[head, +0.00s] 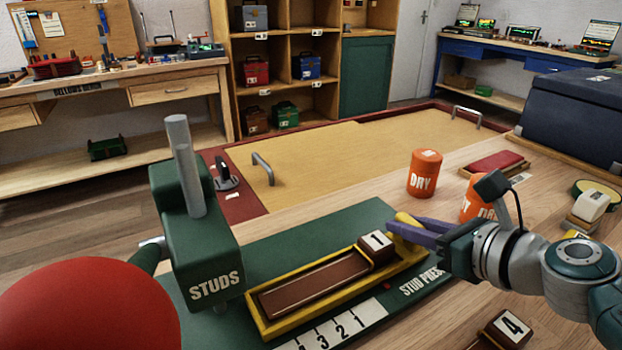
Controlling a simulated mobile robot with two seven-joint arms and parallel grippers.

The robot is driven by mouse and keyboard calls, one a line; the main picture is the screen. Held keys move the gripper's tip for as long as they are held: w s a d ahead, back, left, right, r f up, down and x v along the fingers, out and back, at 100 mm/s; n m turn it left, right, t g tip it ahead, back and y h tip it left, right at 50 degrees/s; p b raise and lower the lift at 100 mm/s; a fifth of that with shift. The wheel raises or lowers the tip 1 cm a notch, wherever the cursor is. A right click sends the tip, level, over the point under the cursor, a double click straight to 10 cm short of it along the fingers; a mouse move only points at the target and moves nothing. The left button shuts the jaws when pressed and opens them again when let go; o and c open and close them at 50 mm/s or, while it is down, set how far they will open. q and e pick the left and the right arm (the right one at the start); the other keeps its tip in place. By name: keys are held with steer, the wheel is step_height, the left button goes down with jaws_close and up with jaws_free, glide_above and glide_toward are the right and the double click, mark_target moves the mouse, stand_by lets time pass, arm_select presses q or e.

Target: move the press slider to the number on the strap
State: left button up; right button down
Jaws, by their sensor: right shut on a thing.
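The stud press has a green base (330,221) and a green head marked STUDS (209,253). A yellow tray-like slider (287,331) lies on the base and holds a brown strap (310,285). The strap's raised far right end bears a white tag with the number 1 (377,240). A white number strip (340,328) runs along the front, reading 1, 2, 3 and on leftward, partly cut off. My right gripper (408,229), with purple fingers, is shut on the slider's yellow handle (403,217) at its far right end. My left gripper is out of view.
A large red ball (90,308) fills the lower left. Another brown block tagged 4 (503,328) lies at the lower right. Orange DRY tins (425,174) stand behind my right arm, near a red pad (496,161). Wooden table shows between them and the base.

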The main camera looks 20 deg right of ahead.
mark_target(377, 240)
stand_by(0.7)
steer(key=shift+a, duration=0.25)
steer(key=a, duration=0.2)
steer(key=a+p, duration=0.2)
steer(key=a, duration=0.1)
steer(key=shift+s+a, duration=0.25)
steer(key=shift+a, duration=0.05)
steer(key=c, duration=0.8)
jaws_free()
steer(key=shift+o, duration=0.2)
steer(key=shift+d, duration=0.1)
steer(key=shift+s+r, duration=0.15)
steer(key=shift+s, duration=0.1)
steer(key=p+v, duration=0.2)
steer(key=v, duration=0.7)
steer(key=shift+s, duration=0.2)
